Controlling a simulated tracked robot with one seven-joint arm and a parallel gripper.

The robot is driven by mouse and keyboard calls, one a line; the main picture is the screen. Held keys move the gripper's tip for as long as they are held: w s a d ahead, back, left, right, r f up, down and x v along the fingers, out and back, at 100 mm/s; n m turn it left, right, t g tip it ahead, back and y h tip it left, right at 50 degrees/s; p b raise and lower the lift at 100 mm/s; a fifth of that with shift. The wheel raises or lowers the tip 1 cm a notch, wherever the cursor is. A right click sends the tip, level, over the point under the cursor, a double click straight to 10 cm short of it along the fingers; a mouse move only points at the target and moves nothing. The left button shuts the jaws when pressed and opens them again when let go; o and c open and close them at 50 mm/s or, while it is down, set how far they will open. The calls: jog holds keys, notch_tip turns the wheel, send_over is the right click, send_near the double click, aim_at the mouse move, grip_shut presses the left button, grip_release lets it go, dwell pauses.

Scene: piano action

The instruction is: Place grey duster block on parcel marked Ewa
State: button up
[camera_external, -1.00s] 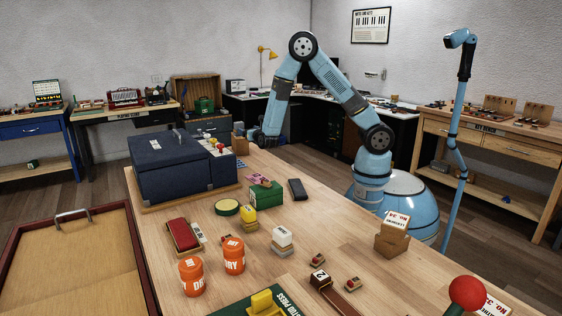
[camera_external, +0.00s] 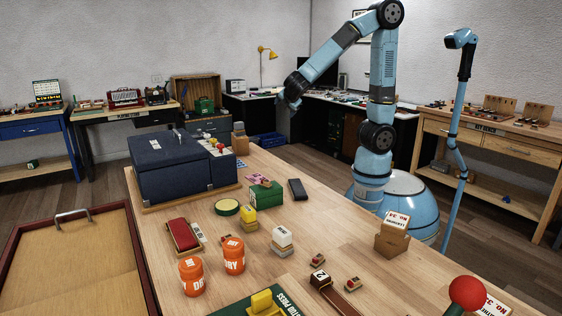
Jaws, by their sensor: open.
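A small grey block (camera_external: 239,128) rests on top of a small brown box (camera_external: 240,146) at the far edge of the bench, just right of the dark blue case. The block looks like the grey duster block, but it is small in view. Any name on the brown box is too small to read, so I cannot tell if it is the parcel marked Ewa. My gripper (camera_external: 291,100) is open and raised in the air, to the right of and above the box, apart from it. It appears empty.
The dark blue case (camera_external: 180,165) stands left of the box. A green box (camera_external: 266,195), a dark block (camera_external: 298,189), orange tins (camera_external: 234,255) and a white-and-grey block (camera_external: 282,241) stand nearer. The bench's right-centre is mostly clear.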

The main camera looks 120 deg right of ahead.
jog(key=s+a+r+m+t+y, duration=0.1)
jog(key=s+a+r+t+y, duration=0.1)
jog(key=a, duration=0.7)
jog(key=s+a+r+m+t+y, duration=0.2)
jog(key=a+t+y, duration=0.2)
jog(key=a, duration=0.6)
jog(key=s+a+r+m+t+y, duration=0.1)
jog(key=a+y, duration=0.3)
jog(key=a, duration=0.5)
jog(key=shift+s+a+r+m+t, duration=0.2)
jog(key=shift+s+r+m+t, duration=0.1)
jog(key=shift+s+r+t, duration=0.55)
